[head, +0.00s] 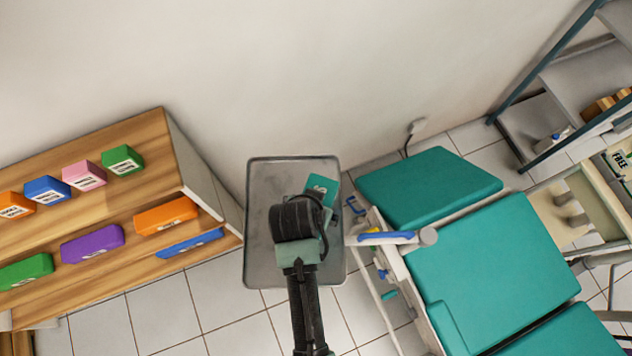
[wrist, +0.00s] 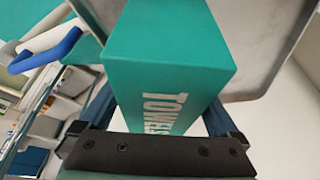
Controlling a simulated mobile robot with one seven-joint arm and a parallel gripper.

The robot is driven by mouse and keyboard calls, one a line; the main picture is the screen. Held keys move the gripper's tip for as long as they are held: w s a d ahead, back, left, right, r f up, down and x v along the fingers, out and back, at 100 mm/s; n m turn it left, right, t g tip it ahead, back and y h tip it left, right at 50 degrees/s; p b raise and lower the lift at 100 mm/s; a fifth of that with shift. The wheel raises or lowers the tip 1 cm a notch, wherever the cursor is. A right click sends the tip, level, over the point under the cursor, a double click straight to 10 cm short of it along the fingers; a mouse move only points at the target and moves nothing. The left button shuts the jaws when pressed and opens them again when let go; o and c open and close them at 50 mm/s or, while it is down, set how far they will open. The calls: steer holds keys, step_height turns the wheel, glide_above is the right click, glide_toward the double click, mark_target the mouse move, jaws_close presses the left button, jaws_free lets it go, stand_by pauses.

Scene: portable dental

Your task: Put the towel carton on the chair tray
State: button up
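The towel carton is a teal box with white "TOWELS"-like lettering, seen large in the wrist view (wrist: 165,65). In the head view its teal end (head: 321,187) shows past my wrist. My gripper (wrist: 160,122) has a finger on each side of the carton, close against it, and appears shut on it. The grey metal chair tray (head: 264,225) lies under my gripper and the carton, beside the dental chair. The carton is over the tray's upper right part; whether it touches the tray is hidden. My wrist covers much of the tray's middle.
A wooden shelf (head: 150,135) with several coloured cartons stands at left. The teal dental chair (head: 490,270) is at right, with a blue-handled instrument arm (head: 385,237) close to the tray's right edge. The tray's left side is bare. A metal rack (head: 540,120) stands at upper right.

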steer(key=shift+r, duration=0.1)
steer(key=v, duration=1.2)
steer(key=w+r+n+t, duration=0.1)
steer(key=w+r+t, duration=0.6)
steer(key=w+r, duration=0.75)
steer(key=w+r+n+t+y, duration=0.1)
steer(key=w+r+t, duration=0.15)
steer(key=r, duration=0.65)
steer(key=w+r+n+t, duration=0.1)
steer(key=r+t, duration=0.3)
steer(key=r, duration=0.5)
steer(key=s+r+t, duration=0.3)
steer(key=r, duration=0.6)
steer(key=s+r+n+t, duration=0.1)
steer(key=s+r+t, duration=0.2)
steer(key=r, duration=0.7)
steer(key=s+r+n+t, duration=0.1)
steer(key=s+r+t, duration=0.3)
steer(key=r, duration=0.5)
steer(key=shift+s+r, duration=0.2)
steer(key=shift+s, duration=0.05)
